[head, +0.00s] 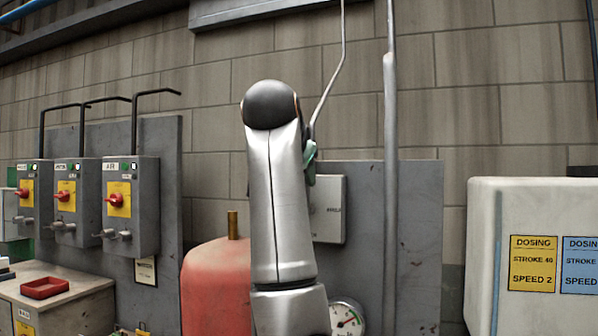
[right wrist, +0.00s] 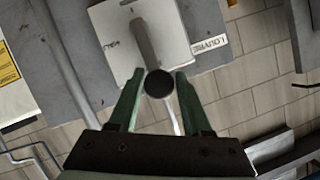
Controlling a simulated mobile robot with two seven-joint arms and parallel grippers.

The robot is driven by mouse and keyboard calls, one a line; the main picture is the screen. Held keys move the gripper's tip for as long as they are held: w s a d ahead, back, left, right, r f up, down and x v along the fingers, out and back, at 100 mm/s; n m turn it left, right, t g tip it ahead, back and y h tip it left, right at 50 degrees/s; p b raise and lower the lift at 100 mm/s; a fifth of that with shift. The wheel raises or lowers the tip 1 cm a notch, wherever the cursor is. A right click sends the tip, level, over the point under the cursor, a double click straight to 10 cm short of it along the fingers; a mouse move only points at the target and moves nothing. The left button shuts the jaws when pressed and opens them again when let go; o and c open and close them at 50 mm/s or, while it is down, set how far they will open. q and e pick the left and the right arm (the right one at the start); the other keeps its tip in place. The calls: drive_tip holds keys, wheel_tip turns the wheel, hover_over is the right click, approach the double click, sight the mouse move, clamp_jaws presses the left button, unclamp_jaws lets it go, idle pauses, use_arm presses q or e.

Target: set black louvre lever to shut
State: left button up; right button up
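The louvre lever is a grey bar (right wrist: 146,42) with a round black knob (right wrist: 159,84) at its end, on a pale box (right wrist: 115,30) labelled LOUVRE in the right wrist view. My right gripper (right wrist: 159,75) is open, with one green finger on each side of the knob. Whether either finger touches it I cannot tell. In the head view the pale box (head: 329,210) is partly behind my right arm, which hides the lever. Only a bit of the right gripper's green finger (head: 310,158) shows there. My left gripper is not in view.
A grey panel (head: 415,240) carries the box. A vertical pipe (head: 390,130) and a thin conduit (head: 333,75) run close by. A red tank (head: 212,290) and a gauge (head: 346,320) sit low. Switch boxes (head: 130,200) are left, a white dosing cabinet (head: 485,260) right.

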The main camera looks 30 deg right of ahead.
drive_tip(key=shift+o, duration=1.4)
drive_tip(key=b+v, duration=0.2)
drive_tip(key=v, duration=1)
drive_tip(key=shift+s+a, duration=0.2)
drive_tip(key=shift+r, duration=0.1)
